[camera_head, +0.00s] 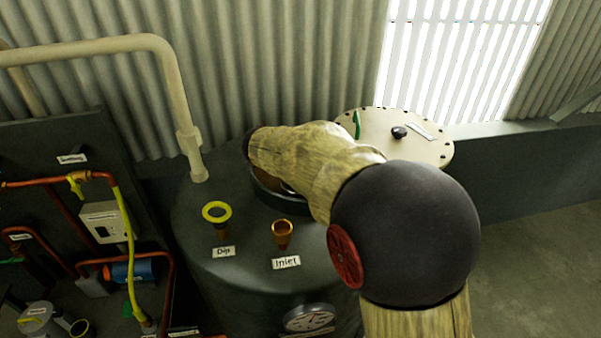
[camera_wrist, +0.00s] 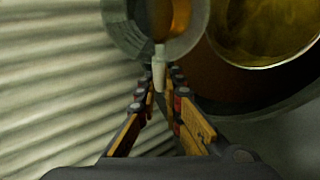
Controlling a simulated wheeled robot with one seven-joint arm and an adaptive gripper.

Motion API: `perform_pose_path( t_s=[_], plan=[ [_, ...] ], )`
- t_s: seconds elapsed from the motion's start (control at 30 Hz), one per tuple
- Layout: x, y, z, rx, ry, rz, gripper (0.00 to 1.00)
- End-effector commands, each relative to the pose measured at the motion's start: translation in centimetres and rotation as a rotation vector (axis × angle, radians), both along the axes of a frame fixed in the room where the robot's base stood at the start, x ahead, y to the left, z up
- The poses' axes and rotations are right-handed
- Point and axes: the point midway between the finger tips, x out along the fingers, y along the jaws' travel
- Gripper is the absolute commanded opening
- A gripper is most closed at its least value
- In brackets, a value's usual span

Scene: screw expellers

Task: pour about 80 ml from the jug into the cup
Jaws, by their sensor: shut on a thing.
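In the wrist view, my gripper (camera_wrist: 165,78) is shut on the pale handle of a grey, round-rimmed vessel (camera_wrist: 118,22), which looks like the jug. Amber liquid or an amber inner surface shows inside its rim. The jug is cut off by the top edge, so I cannot tell its full tilt. To its right is a round golden surface (camera_wrist: 262,28) with a bright rim, inside a dark brown round opening. I cannot tell whether this is the cup. In the head view, my arm hides the gripper and the jug.
In the head view, a dark tank (camera_head: 205,255) bears a yellow-ringed Dip fitting (camera_head: 217,212), a copper Inlet funnel (camera_head: 283,234) and a gauge (camera_head: 310,318). A dark round rim (camera_head: 262,190) shows partly behind my arm. A pale pipe (camera_head: 180,95) rises at left; a bolted lid (camera_head: 425,150) lies behind.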

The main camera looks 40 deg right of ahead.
Motion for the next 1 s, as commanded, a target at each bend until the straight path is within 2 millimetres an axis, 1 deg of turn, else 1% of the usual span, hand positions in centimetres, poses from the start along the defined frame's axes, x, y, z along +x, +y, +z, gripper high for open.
perform_pose_path(
  t_s=[0.03, 0.4, 1.0],
  plan=[
    [0.02, -0.04, 0.50, 0.004, 0.005, -0.001, 0.00],
    [0.05, -0.06, 0.72, 0.042, 0.041, -0.002, 0.00],
    [0.13, -0.14, 0.53, 0.075, 0.076, -0.002, 0.00]
  ],
)
